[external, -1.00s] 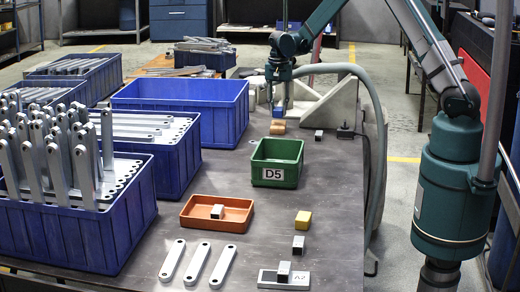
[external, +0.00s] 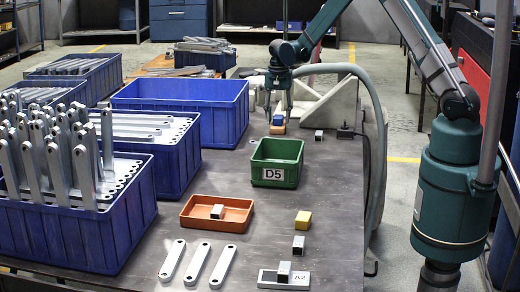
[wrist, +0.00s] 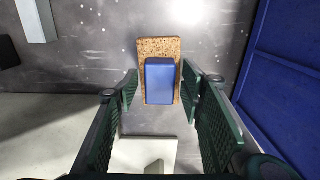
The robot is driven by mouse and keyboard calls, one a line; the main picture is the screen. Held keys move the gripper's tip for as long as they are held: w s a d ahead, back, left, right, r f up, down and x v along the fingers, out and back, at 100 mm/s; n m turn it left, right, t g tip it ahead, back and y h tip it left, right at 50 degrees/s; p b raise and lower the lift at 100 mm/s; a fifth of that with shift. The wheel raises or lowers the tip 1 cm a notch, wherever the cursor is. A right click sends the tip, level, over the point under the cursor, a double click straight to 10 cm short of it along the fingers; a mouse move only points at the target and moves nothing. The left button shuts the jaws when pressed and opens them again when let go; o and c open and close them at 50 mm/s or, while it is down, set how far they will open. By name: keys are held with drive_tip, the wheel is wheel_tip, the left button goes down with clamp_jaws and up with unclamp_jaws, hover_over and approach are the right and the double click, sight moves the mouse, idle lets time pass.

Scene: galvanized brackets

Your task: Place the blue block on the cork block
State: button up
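The blue block (external: 278,119) rests on top of the cork block (external: 277,130) on the far part of the metal table. In the wrist view the blue block (wrist: 160,82) lies over the near part of the cork block (wrist: 160,46), whose speckled far end sticks out beyond it. My gripper (external: 278,108) is just above the blue block. In the wrist view its green finger pads (wrist: 160,92) stand apart on either side of the block, with gaps showing, so it is open and empty.
A green bin marked D5 (external: 253,165) stands nearer the camera, with an orange tray (external: 191,223) in front of it. Blue crates (external: 245,108) line the left. A small metal block (external: 319,135) and a pale bracket (external: 340,105) are to the right.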

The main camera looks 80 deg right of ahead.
sight(278, 117)
drive_tip(key=shift+r, duration=0.2)
wheel_tip(278, 117, up, 12)
drive_tip(key=p, duration=0.2)
idle(0.7)
drive_tip(key=shift+a, duration=0.1)
idle(0.6)
drive_tip(key=s+a+r+n+t, duration=0.1)
drive_tip(key=a+r+n, duration=0.2)
drive_tip(key=a+r, duration=0.55)
drive_tip(key=s+a+r+n+t+h, duration=0.15)
drive_tip(key=a+r, duration=0.45)
drive_tip(key=a, duration=0.6)
drive_tip(key=s+a+r+n+t, duration=0.15)
drive_tip(key=a+r+n, duration=0.25)
drive_tip(key=a+r, duration=0.45)
drive_tip(key=s+a+n+t, duration=0.1)
drive_tip(key=s+a+n, duration=0.3)
drive_tip(key=s+a, duration=0.7)
drive_tip(key=s+a+n+t+y, duration=0.1)
drive_tip(key=s+a+n, duration=0.4)
drive_tip(key=s+a, duration=0.5)
drive_tip(key=a+t, duration=0.1)
drive_tip(key=a, duration=0.4)
drive_tip(key=shift+s+a+f, duration=0.15)
drive_tip(key=shift+s+a, duration=0.2)
drive_tip(key=shift+a, duration=0.05)
